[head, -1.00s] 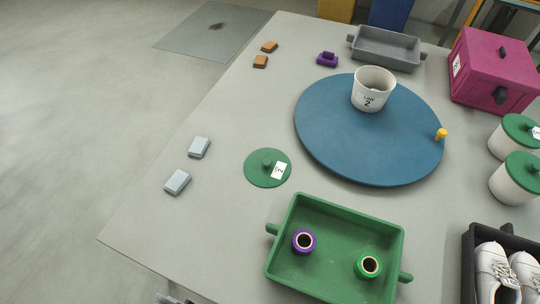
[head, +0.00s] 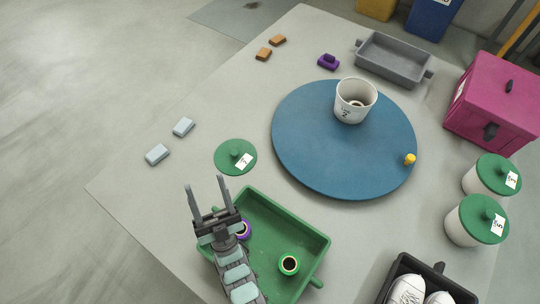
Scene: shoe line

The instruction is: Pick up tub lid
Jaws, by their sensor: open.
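My gripper (head: 207,180) is open and empty. It is over the left part of the green tray, with its fingers pointing up the picture toward the lid, just short of it in the picture. The lid is fully visible.
The green tray (head: 312,239) holds a purple and a green ring-topped item. The blue turntable (head: 310,165) has a yellow knob. Two lidded tubs (head: 477,220) and a magenta box (head: 495,100) stand right. Pale blocks (head: 157,154) lie left of the lid. A black shoe tray is at the bottom.

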